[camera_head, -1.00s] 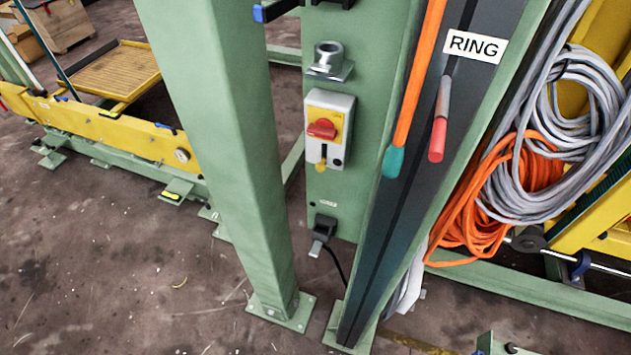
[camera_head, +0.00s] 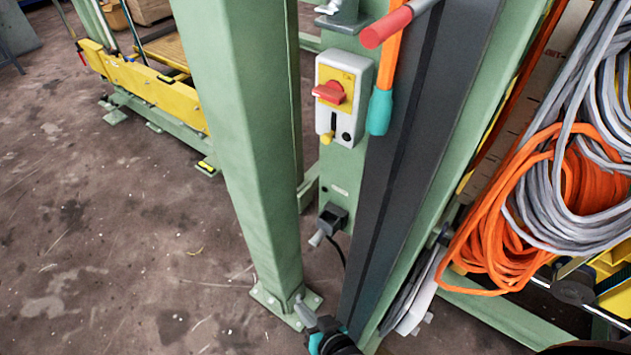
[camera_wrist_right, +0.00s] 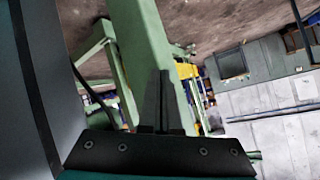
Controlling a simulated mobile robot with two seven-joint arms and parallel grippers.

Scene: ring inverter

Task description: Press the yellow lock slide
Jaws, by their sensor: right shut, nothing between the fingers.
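The yellow lock slide (camera_head: 327,138) is a small tab at the lower end of a dark slot on a grey switch box (camera_head: 356,120). A red rotary knob (camera_head: 330,92) on a yellow plate sits above it. The box is mounted on a green post in the upper middle of the head view. My right gripper (camera_head: 302,309) shows at the bottom of the head view, well below the slide and apart from it. Its fingers (camera_wrist_right: 163,100) are together and empty in the right wrist view, where the slide does not show. My left gripper is not in view.
A thick green column (camera_head: 238,130) stands left of the box. A red-tipped handle (camera_head: 388,26) and an orange rod with a teal end (camera_head: 380,108) hang close to the box's right. Orange cable (camera_head: 480,240) and grey cable (camera_head: 540,220) coils hang at right.

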